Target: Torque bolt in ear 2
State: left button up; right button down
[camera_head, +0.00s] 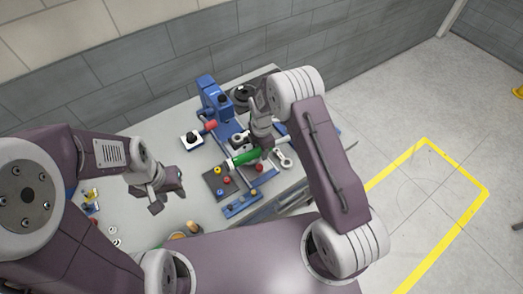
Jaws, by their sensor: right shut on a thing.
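My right gripper (262,150) points down over the right half of the table, shut on a green-handled tool (243,158) that lies slantwise at its fingertips. The gripper and arm hide part of the tool. My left gripper (165,200) is over the left part of the table, apart from the fixture, with its fingers spread and nothing seen between them. A blue fixture (209,92) stands at the back of the table. The bolt and ear 2 are too small or hidden to tell.
A dark plate with coloured knobs (213,184) and a blue strip (238,206) lie in front of the tool. A wrench (284,160) lies to the right. A white box with a black knob (191,141) stands left of the fixture. Small parts (91,197) lie far left.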

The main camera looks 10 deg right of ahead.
jog(key=shift+r+p, duration=1.45)
jog(key=shift+r, duration=0.9)
jog(key=shift+f, duration=0.1)
